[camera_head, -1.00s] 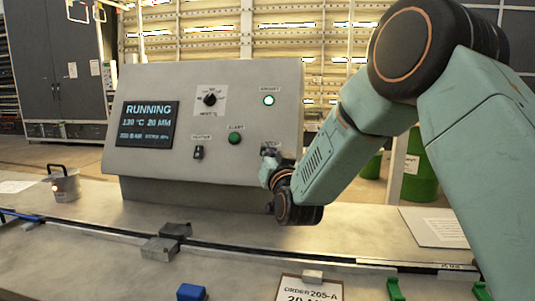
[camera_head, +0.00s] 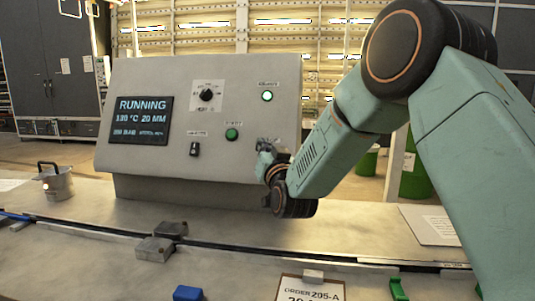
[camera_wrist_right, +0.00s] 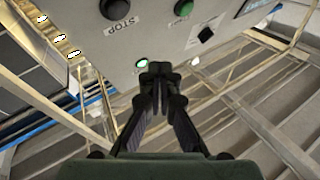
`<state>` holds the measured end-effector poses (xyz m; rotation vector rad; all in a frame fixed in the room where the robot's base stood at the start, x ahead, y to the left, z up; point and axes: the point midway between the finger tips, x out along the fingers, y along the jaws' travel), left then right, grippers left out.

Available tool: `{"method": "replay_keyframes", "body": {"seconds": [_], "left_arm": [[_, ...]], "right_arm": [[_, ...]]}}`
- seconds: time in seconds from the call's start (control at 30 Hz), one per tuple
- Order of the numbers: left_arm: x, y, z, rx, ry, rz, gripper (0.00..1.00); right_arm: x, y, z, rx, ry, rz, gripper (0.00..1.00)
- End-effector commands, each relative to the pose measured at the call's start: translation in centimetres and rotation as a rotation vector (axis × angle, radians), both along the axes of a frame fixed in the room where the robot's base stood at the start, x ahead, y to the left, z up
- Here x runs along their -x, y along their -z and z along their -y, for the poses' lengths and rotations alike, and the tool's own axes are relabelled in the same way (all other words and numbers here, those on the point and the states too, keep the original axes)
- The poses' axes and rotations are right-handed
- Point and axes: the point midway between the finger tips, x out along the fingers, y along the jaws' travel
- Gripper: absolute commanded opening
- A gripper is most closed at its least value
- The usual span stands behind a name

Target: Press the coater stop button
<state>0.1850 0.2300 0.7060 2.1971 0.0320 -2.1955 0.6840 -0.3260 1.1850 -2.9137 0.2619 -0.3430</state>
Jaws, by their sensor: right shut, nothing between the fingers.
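The grey control panel (camera_head: 270,105) stands on the bench, and its display (camera_head: 138,122) reads RUNNING. In the right wrist view the dark round stop button (camera_wrist_right: 113,8) is at the top edge, above its STOP label (camera_wrist_right: 118,26). A green button (camera_wrist_right: 183,8) is beside it; it also shows in the head view (camera_head: 232,134). My right gripper (camera_head: 267,150) is at the panel's lower right and covers the stop button area there. In the right wrist view its fingers (camera_wrist_right: 160,70) are shut and empty, apart from the stop button in the picture. My left gripper is out of view.
A black knob (camera_head: 206,95), a lit green lamp (camera_head: 267,96) and a small switch (camera_head: 195,149) are on the panel. A metal pot (camera_head: 57,186) stands to the left. Grey blocks (camera_head: 155,249) and a blue block (camera_head: 188,293) lie in front.

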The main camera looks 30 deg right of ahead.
Motion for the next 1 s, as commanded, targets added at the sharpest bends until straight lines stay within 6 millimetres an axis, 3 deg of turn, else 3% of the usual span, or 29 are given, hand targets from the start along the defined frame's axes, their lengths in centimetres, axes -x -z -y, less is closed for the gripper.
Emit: {"method": "replay_keyframes", "body": {"seconds": [0.5, 1.0], "left_arm": [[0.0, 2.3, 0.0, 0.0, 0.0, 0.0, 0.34], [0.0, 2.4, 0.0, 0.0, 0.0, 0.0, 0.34]], "right_arm": [[-4.5, 2.8, 3.3, 0.0, 0.001, 0.0, 0.0], [-5.0, 3.0, 3.7, 0.0, 0.001, 0.0, 0.0]]}}
